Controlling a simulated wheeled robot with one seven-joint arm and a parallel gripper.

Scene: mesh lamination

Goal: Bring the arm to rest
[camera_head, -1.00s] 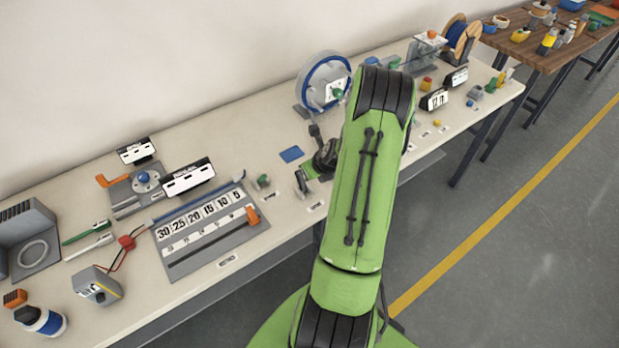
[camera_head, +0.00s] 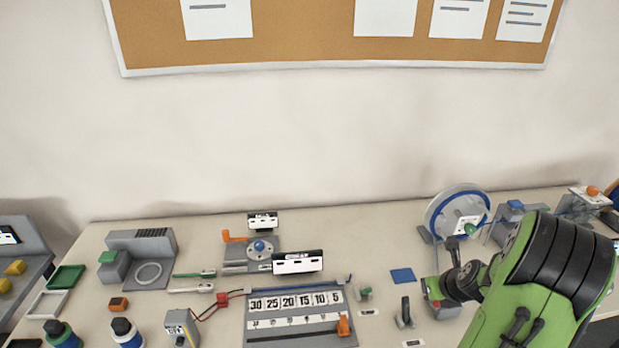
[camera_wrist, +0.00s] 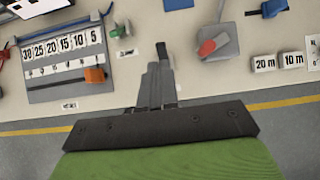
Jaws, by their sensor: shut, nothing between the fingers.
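My arm (camera_head: 545,275) is green with black joints and reaches over the right part of the bench in the head view. Its wrist end is bent down near the blue square pad (camera_head: 403,275) and the wheel stand. In the wrist view my gripper (camera_wrist: 158,68) shows as grey fingers close together, shut and empty, above the front part of the bench. In the head view I cannot clearly make out the fingertips.
The cream bench (camera_head: 210,225) carries a numbered board (camera_head: 300,338), a blue-rimmed wheel (camera_head: 433,215) and a small green-knobbed part (camera_head: 363,293). In the wrist view, a grey part with a red handle (camera_wrist: 213,45) is right of my gripper. Floor shows beyond the bench edge.

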